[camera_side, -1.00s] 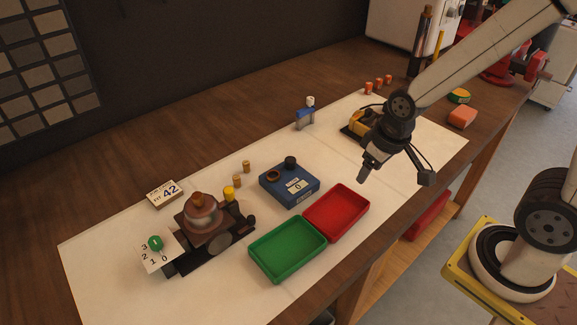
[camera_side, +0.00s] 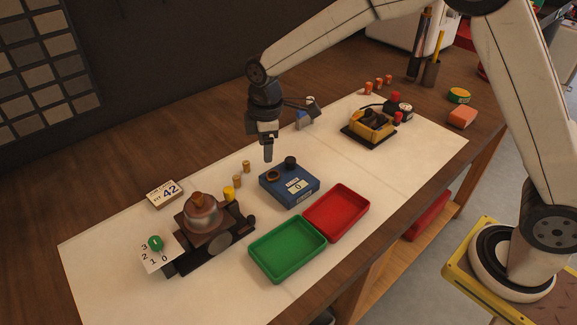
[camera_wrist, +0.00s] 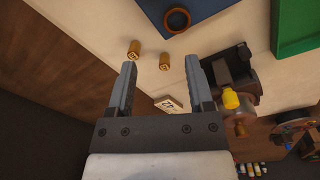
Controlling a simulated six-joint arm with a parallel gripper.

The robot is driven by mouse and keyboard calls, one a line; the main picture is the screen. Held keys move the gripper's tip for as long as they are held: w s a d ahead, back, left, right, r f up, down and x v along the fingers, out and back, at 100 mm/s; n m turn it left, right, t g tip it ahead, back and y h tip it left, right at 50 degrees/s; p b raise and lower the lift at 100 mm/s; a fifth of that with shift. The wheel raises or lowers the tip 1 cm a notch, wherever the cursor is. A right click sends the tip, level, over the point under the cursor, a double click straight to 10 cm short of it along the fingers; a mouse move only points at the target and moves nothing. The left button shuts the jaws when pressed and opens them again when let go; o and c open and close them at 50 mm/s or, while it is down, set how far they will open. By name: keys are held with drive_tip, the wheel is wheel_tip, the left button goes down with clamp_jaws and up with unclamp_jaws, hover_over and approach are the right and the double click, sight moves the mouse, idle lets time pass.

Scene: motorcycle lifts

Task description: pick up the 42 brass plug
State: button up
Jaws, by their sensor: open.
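Two small brass plugs stand on the white mat: one farther back (camera_side: 246,166) and one nearer the machine (camera_side: 237,181). In the wrist view they appear as a left plug (camera_wrist: 134,50) and a right plug (camera_wrist: 165,62), with dark marks on their tops too small to read surely, so I cannot tell which is 42. A card (camera_side: 165,193) reading "FIT 42" lies behind the machine. My gripper (camera_side: 268,154) points down above the mat, right of the plugs and behind the blue box. In the wrist view my gripper (camera_wrist: 161,64) is open and empty, the plugs beyond its fingertips.
The blue box (camera_side: 292,187) with a ring and black knob stands close to the plugs. A dark machine (camera_side: 202,222) with a yellow-topped part is near on the left. Green (camera_side: 287,248) and red (camera_side: 336,212) trays lie in front. Open mat lies behind the plugs.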

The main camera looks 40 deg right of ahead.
sight(236, 177)
drive_tip(key=w+a+n, duration=0.1)
drive_tip(key=a, duration=0.1)
drive_tip(key=w+a+n, duration=0.1)
drive_tip(key=a+n, duration=0.1)
drive_tip(key=w+a+f+n, duration=0.1)
drive_tip(key=w+a, duration=0.1)
drive_tip(key=shift+g, duration=0.3)
drive_tip(key=shift+f, duration=1.3)
drive_tip(key=shift+s, duration=0.1)
drive_tip(key=shift+f, duration=2.6)
clamp_jaws()
